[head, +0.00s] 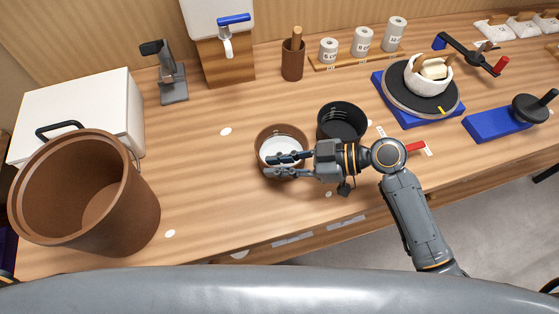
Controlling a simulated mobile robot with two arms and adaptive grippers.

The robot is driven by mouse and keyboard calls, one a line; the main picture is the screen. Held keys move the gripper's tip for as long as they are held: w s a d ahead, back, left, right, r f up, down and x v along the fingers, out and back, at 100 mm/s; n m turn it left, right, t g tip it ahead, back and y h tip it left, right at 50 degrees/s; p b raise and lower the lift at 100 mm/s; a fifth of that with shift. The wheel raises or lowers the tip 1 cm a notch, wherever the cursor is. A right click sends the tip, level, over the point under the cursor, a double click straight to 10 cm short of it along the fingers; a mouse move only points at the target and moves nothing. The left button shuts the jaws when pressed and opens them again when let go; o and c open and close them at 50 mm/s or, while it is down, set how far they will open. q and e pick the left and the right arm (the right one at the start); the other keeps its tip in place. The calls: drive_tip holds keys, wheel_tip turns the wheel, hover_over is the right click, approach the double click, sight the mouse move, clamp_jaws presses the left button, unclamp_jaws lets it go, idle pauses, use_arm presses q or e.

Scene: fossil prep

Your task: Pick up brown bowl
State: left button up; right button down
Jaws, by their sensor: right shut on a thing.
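The brown bowl (268,138), brown at the rim with a white inside, is upright near the middle of the wooden table. My right gripper (278,166) reaches in from the right, with its fingers at the bowl's near side. The fingers are shut on the bowl's near wall and hide part of its rim and inside. I cannot tell whether the bowl is touching the table. My left gripper is out of view.
A black ribbed container (342,119) stands close to the bowl's right. A large brown bucket (85,200) and a white box (85,105) are at the left. A blue-based turntable (420,100) is at the right. The table left of the bowl is mostly clear.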

drive_tip(key=shift+r, duration=0.4)
drive_tip(key=s+d+r+p, duration=0.3)
drive_tip(key=s+r+p, duration=0.2)
drive_tip(key=s+r, duration=0.7)
drive_tip(key=shift+s, duration=0.85)
drive_tip(key=c, duration=2)
unclamp_jaws()
clamp_jaws()
